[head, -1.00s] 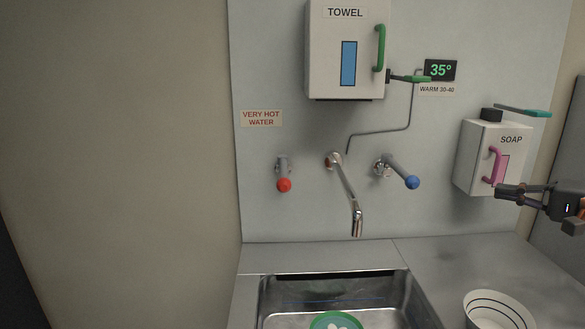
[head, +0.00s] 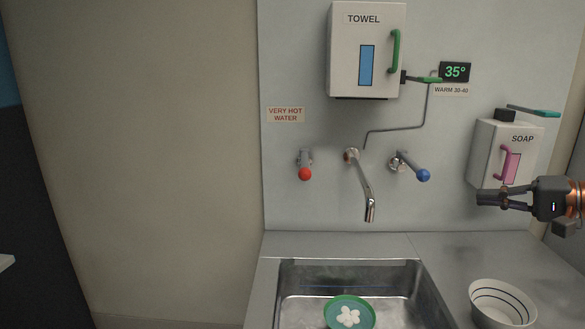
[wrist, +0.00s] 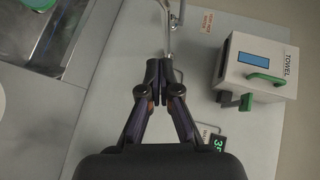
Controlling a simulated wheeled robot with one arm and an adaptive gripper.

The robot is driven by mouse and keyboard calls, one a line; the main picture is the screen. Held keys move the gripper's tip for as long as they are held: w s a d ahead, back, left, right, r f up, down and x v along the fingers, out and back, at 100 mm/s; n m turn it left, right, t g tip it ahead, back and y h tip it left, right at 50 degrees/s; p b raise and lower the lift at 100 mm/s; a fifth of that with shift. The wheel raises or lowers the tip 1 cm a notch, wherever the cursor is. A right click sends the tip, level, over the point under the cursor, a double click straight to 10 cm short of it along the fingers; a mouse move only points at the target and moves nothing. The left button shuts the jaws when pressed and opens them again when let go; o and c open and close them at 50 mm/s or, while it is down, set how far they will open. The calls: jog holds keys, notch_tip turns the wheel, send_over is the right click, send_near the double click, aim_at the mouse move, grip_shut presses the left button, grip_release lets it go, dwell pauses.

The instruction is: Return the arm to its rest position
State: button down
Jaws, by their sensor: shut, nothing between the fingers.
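My gripper (head: 484,197) is at the right of the head view, pointing left, in front of the lower part of the soap dispenser (head: 482,150). Its fingers are together and hold nothing. In the wrist view my gripper (wrist: 160,68) also shows with its fingertips meeting, and the spout (wrist: 172,22) shows just beyond the tips. I cannot tell the exact gap between the gripper and the dispenser.
A towel box (head: 345,80), a red tap (head: 305,173), a blue tap (head: 423,175) and a 35° display (head: 455,72) are on the wall panel. Below are a sink (head: 432,300) with a green dish (head: 333,312) holding white pieces, and a white bowl (head: 520,305). Bare counter (head: 450,245) lies behind the bowl.

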jog(key=s+a+f+n+g+h+p, duration=0.1)
jog(key=s+a+f+n+g, duration=0.15)
jog(key=a, duration=0.65)
jog(key=s+a+f+n+g+h, duration=0.1)
jog(key=s+a+f+g, duration=0.2)
jog(key=a, duration=0.5)
jog(key=s+a+f+n+g+h+p, duration=0.1)
jog(key=s+a+f+n+g, duration=0.15)
jog(key=a, duration=0.65)
jog(key=s+a+f+g+h, duration=0.2)
jog(key=s+f+g+h, duration=0.15)
jog(key=s+f, duration=0.7)
jog(key=s+d+f+h, duration=0.2)
jog(key=s, duration=0.3)
jog(key=s+d+f+h+p, duration=0.1)
jog(key=s+d+f+h, duration=0.1)
jog(key=s, duration=0.4)
jog(key=shift+s+d+f+n+h, duration=0.2)
jog(key=shift+d+n+h, duration=0.2)
jog(key=shift+d, duration=0.4)
